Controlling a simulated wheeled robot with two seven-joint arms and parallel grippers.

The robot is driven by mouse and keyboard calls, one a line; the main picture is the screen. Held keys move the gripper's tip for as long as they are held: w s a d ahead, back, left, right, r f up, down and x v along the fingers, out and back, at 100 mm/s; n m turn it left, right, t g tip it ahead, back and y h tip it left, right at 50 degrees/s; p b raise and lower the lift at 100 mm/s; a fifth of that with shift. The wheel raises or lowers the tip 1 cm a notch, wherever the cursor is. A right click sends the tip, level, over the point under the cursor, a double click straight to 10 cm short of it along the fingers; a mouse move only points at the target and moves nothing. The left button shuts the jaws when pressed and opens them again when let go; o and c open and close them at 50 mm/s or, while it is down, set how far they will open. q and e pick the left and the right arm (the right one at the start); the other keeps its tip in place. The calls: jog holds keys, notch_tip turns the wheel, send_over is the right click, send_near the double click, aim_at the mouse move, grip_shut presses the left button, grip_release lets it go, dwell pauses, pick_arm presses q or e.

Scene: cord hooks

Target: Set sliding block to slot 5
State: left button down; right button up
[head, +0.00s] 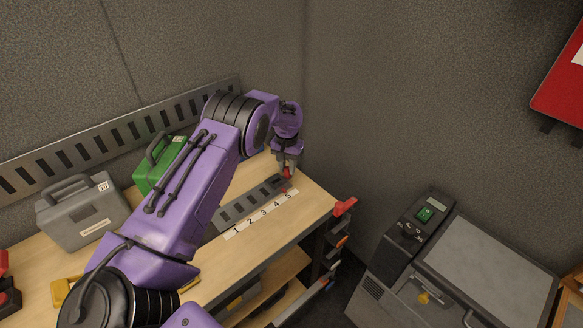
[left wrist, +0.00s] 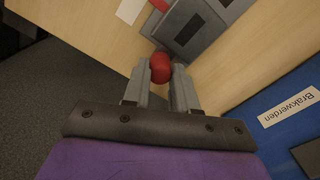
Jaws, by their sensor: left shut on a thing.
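A grey slotted rail (head: 238,209) lies on the wooden bench, with a white label strip (head: 262,213) numbered 1 to 5 along its front. My left gripper (head: 287,168) reaches down at the rail's right end, by the number 5. It is shut on a red rounded knob (left wrist: 161,68), taken as the sliding block's handle; the knob also shows in the head view (head: 287,173). A small red mark (head: 284,189) shows near the 5 label. The fingers and wrist hide most of the block, so its exact seating cannot be told. My right gripper is not in view.
A green case (head: 158,166) and a grey case (head: 82,215) stand left on the bench (head: 316,201). A slotted metal strip (head: 120,133) runs along the back wall. A red clamp-like part (head: 345,206) sits at the bench's right corner. A grey machine (head: 480,270) stands right.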

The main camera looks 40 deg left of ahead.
pick_arm(q)
jog(key=shift+w+r, duration=0.15)
jog(key=c, duration=0.9)
grip_release()
jog(key=shift+w, duration=0.2)
notch_tip(320, 180, up, 10)
jog(key=shift+r+b, duration=0.1)
jog(key=shift+b, duration=0.85)
